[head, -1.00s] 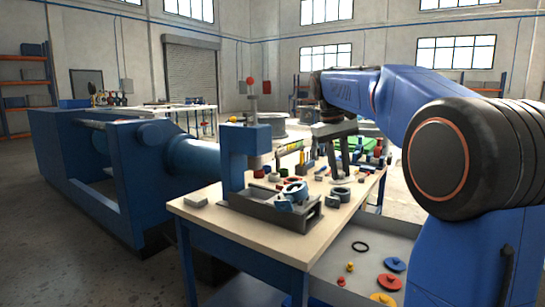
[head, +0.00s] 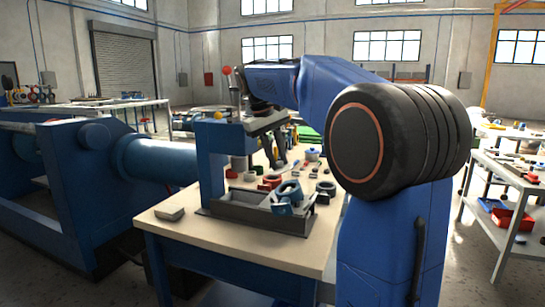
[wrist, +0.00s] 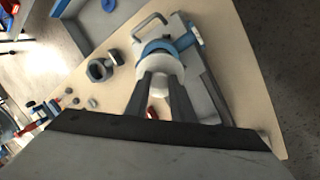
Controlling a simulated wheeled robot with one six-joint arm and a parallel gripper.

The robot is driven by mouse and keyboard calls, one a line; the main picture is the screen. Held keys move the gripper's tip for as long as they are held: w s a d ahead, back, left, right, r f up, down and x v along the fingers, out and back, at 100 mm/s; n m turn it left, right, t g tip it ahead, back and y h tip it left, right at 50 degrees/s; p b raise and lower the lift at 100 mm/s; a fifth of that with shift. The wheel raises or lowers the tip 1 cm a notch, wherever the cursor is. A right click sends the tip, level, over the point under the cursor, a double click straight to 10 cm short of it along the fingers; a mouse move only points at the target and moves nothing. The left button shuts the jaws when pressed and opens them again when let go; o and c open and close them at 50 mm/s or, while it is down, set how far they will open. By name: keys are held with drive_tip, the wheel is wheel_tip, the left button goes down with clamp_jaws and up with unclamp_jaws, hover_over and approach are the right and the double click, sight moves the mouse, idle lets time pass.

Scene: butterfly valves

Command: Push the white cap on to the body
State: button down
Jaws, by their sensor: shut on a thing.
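My gripper (wrist: 160,80) is shut on the white cap (wrist: 160,65), which shows between and just beyond the fingertips in the wrist view. The blue valve body (wrist: 150,47) is a ring lying beyond the cap, with a blue stem pointing to the upper right. The cap overlaps the body in this view; I cannot tell whether they touch. In the head view the body (head: 287,197) rests at the grey fixture on the bench, and my gripper (head: 273,158) hangs above and behind it. The cap is not clear there.
A blue press (head: 211,165) stands just left of my gripper. The grey fixture (head: 258,216) sits at the bench front. A dark ring part (head: 325,188) stands to its right, with several small parts behind. A grey block (head: 170,212) lies at the left; the bench front (head: 250,248) is clear.

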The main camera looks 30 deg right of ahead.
sight(281, 168)
drive_tip(key=shift+s+x, duration=0.15)
drive_tip(key=shift+x, duration=1.05)
drive_tip(key=shift+s+x, duration=0.1)
drive_tip(key=shift+x, duration=1.05)
drive_tip(key=shift+f, duration=0.15)
drive_tip(key=shift+f, duration=1)
idle(1.6)
drive_tip(key=shift+s+d+r, duration=0.1)
drive_tip(key=shift+s+d, duration=0.05)
drive_tip(key=shift+d, duration=0.2)
drive_tip(key=shift+f, duration=0.25)
idle(0.6)
drive_tip(key=c, duration=1.4)
unclamp_jaws()
drive_tip(key=shift+c, duration=0.2)
drive_tip(key=shift+r, duration=3.6)
